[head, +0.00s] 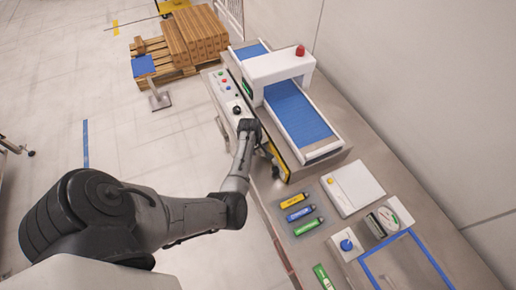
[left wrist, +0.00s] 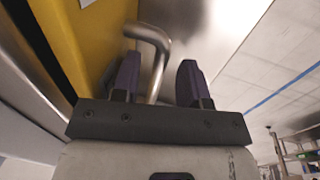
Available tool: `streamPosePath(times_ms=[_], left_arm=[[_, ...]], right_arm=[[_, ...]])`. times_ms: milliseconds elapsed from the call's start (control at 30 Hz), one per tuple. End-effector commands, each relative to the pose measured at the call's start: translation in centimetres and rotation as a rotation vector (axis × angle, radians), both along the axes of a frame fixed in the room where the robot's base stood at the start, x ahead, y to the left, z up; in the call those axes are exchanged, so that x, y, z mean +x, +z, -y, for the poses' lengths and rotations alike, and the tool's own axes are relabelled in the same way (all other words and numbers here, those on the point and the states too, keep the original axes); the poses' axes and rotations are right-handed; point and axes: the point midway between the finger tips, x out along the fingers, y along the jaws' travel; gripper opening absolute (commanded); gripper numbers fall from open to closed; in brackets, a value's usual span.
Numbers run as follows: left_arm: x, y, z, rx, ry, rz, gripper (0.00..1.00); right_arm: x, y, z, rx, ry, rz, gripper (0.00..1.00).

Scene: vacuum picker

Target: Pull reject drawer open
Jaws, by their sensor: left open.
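The reject drawer has a yellow front (left wrist: 85,35) that fills the upper left of the left wrist view. A bent metal bar handle (left wrist: 160,50) stands out from it. My left gripper (left wrist: 158,82) is open, its two dark purple fingers pointing at the handle. The bar runs down between the fingers, closer to the left one; I cannot tell whether they touch. In the head view, a little yellow of the drawer (head: 277,164) shows at the front side of the inspection machine, beside my left wrist. My left arm partly hides the drawer and handle there. My right gripper is not in view.
The machine has a blue conveyor (head: 298,112) and a red beacon (head: 300,50). Yellow, blue and green sticks (head: 298,213) and a white scale (head: 352,187) lie on the bench to the right.

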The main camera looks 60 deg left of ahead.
Motion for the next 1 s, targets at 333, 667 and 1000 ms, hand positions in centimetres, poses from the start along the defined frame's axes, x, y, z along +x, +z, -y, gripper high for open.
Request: streamPosePath(times_ms=[333,667,1000], left_arm=[[-0.01,0.03,-0.01,0.0,0.0,0.0,0.17],[-0.02,0.03,0.0,0.0,0.0,0.0,0.0],[-0.09,0.3,0.64,-0.001,-0.016,-0.002,0.0]], right_arm=[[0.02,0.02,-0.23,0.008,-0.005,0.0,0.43],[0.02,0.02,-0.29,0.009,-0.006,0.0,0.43],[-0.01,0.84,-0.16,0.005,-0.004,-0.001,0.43]])
